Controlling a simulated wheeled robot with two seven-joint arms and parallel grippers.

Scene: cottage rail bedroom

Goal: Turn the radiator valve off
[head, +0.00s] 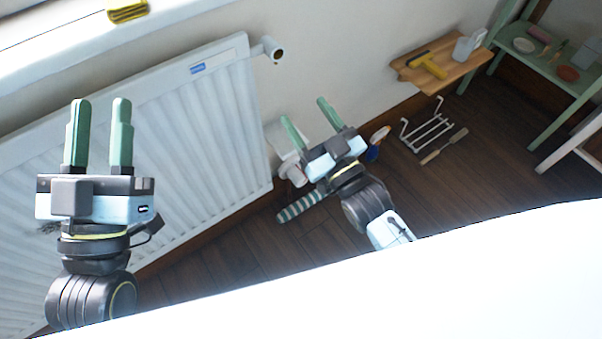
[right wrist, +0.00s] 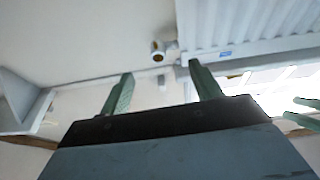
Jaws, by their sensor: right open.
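The white ribbed radiator (head: 190,125) hangs on the wall at the left of the head view. A white stub with a dark, brass-rimmed end (head: 274,50) sticks out at its upper right corner; it also shows in the right wrist view (right wrist: 158,51), beyond the fingers. A white rounded fitting (head: 292,172) sits low by the radiator's right edge, partly hidden by my right gripper; I cannot tell which is the valve. My right gripper (head: 303,109) is open and empty, below the stub in the picture. My left gripper (head: 98,103) is open and empty before the radiator.
A green-and-white striped roll (head: 303,207) lies on the dark floor (head: 240,245). A wooden wall shelf (head: 440,73) holds a yellow-and-black tool. A white wire rack (head: 427,131) and a wooden-handled brush (head: 444,146) are at right. A green shelf unit (head: 520,66) stands further right.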

